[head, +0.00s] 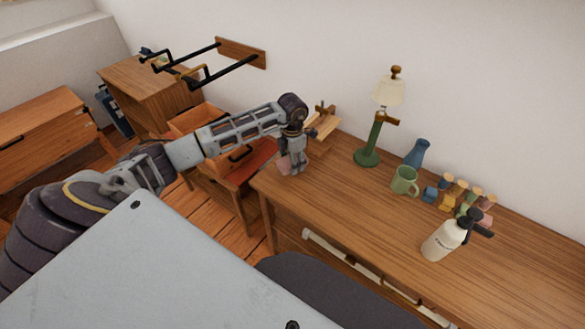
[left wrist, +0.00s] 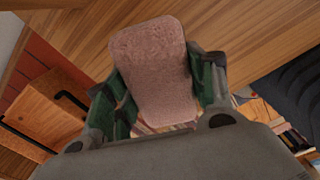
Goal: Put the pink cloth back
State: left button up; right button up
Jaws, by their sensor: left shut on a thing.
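The pink cloth (left wrist: 155,70) is a folded, rounded pad seen large in the left wrist view, between the green-padded fingers. In the head view a small part of the cloth (head: 284,166) shows beside the fingers, near the left end of the wooden desk (head: 340,205). My left gripper (head: 292,168) is shut on the cloth, low at that end of the desk. I cannot tell whether the cloth touches the desk top. My right gripper is not in view.
A green lamp (head: 368,157), green mug (head: 404,180), blue vase (head: 417,153) and white spray bottle (head: 441,242) stand on the desk. A wooden stand (head: 323,122) is behind my gripper. A black-railed wall rack (head: 240,52) hangs above.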

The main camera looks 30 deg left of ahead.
pick_arm(q)
jog(key=shift+f, duration=2)
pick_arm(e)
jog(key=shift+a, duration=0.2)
